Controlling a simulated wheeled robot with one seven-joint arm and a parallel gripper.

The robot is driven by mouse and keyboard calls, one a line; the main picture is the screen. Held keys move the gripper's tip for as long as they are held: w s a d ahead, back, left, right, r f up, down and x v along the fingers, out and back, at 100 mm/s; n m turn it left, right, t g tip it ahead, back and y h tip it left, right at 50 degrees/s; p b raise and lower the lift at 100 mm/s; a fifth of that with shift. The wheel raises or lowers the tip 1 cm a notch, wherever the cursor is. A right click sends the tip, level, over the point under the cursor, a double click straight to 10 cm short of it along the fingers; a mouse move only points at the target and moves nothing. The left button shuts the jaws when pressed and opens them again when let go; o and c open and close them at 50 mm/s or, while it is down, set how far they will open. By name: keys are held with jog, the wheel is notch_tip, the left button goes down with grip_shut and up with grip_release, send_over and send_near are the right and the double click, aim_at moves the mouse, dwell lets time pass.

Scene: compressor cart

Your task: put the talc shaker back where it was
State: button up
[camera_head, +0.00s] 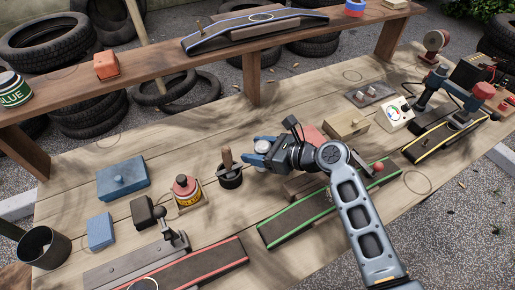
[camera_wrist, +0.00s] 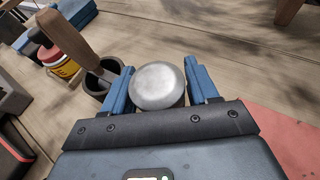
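The talc shaker (camera_wrist: 158,86), seen as a round silver-grey lid, is between the two blue fingers of my gripper (camera_wrist: 160,88) in the wrist view. In the head view my gripper (camera_head: 262,152) is low over the middle of the bench, with the pale top of the shaker (camera_head: 262,143) just showing between the fingers. The shaker's body and base are hidden, so I cannot tell whether it touches the bench.
A dark pot with a wooden-handled brush (camera_head: 230,172) stands close left of my gripper. Beyond it are a red-and-yellow can (camera_head: 187,190) and a blue box (camera_head: 122,179). A wooden block (camera_head: 346,124) lies to the right. Thin rings mark the bench (camera_head: 417,182) and raised shelf (camera_head: 60,72).

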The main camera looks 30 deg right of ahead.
jog(key=shift+r, duration=0.2)
jog(key=v, duration=1.2)
jog(key=shift+f, duration=0.1)
jog(key=shift+s, duration=0.1)
